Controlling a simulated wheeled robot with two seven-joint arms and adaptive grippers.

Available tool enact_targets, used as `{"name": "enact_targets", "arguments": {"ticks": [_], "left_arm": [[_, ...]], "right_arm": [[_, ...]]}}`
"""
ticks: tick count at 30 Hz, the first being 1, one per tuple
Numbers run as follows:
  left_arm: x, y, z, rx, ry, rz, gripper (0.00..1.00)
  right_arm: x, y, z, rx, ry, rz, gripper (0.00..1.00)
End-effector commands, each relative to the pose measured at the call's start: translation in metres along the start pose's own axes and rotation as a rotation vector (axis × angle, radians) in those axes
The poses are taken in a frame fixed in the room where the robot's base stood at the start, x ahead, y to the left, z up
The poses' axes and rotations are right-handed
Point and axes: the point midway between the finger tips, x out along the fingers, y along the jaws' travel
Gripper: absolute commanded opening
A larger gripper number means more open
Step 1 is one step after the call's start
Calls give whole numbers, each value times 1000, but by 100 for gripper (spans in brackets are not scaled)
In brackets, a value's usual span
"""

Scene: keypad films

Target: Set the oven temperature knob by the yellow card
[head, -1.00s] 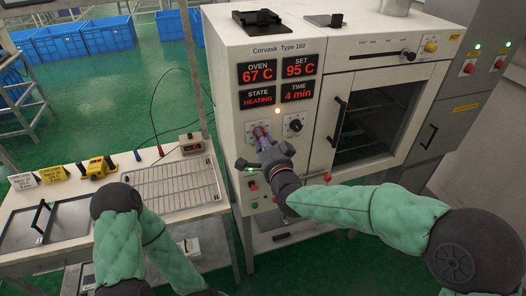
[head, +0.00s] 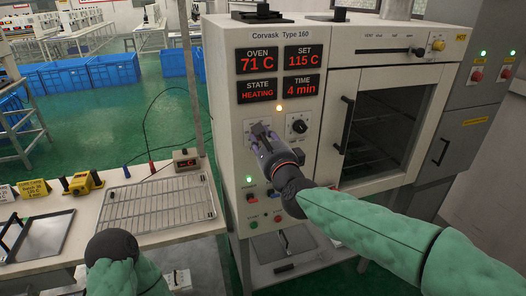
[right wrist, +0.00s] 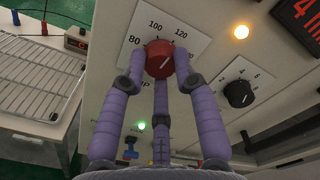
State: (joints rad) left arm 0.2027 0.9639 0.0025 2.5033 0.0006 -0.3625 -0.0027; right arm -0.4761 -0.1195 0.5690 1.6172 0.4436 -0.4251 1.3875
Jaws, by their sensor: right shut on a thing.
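The red temperature knob (right wrist: 160,60) sits on a white dial plate (right wrist: 137,38) with 80, 100 and 120 readable. My right gripper (head: 262,135) has its purple fingers around the knob, and in the right wrist view the fingers (right wrist: 160,72) touch its sides. The knob's white mark points to the upper right in that view. The SET display (head: 302,57) reads 115 C. The yellow card (head: 33,188) stands at the left of the bench; its small print seems to include 120 C.
The OVEN display (head: 257,61) reads 71 C, STATE is HEATING and TIME is 4 min. A black knob (head: 298,126) sits right of the gripped one. Switches (head: 252,197) lie below. A wire rack (head: 157,205) and a yellow device (head: 83,182) lie on the bench.

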Motion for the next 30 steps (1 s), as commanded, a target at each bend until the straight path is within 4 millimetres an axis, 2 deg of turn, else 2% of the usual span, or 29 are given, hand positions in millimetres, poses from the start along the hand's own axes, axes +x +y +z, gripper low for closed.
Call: {"name": "enact_targets", "arguments": {"ticks": [3,12,28,29,30], "left_arm": [[10,-3,0,0,0,0,0],[17,-6,-1,0,0,0,0],[18,-6,-1,0,0,0,0],[18,-6,-1,0,0,0,0],[18,-6,-1,0,0,0,0]], "right_arm": [[0,4,-1,69,-1,3,0],[0,2,0,173,1,3,0],[0,0,0,193,1,1,0],[0,0,0,193,1,1,39],[0,0,0,193,1,1,50]]}}
